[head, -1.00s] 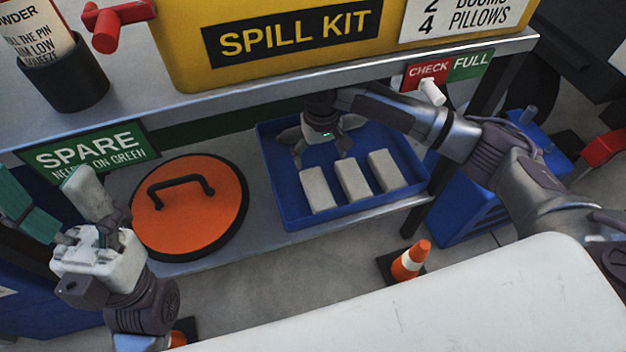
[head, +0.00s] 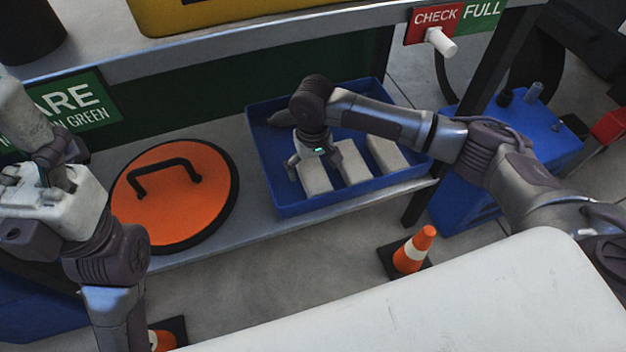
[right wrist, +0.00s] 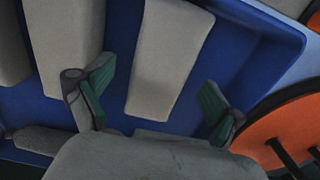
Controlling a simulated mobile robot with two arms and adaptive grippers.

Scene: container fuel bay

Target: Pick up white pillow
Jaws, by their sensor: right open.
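Three white block-shaped pillows lie side by side in a blue tray (head: 292,208) on the lower shelf: a left one (head: 316,181), a middle one (head: 352,164) and a right one (head: 386,152). My right gripper (head: 314,166) is over the tray at the left pillow, pointing down. In the right wrist view its open fingers (right wrist: 150,88) stand on either side of that pillow (right wrist: 168,60), with gaps showing, so it is not gripped. My left gripper (head: 50,185) is at the left edge, away from the tray, and its opening is unclear.
An orange lid (head: 178,192) with a black handle lies left of the tray. A darker grey piece (head: 284,118) lies at the tray's back. The upper shelf (head: 230,50) overhangs behind. A cone (head: 412,252) stands on the floor, and a blue container (head: 540,135) is at right.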

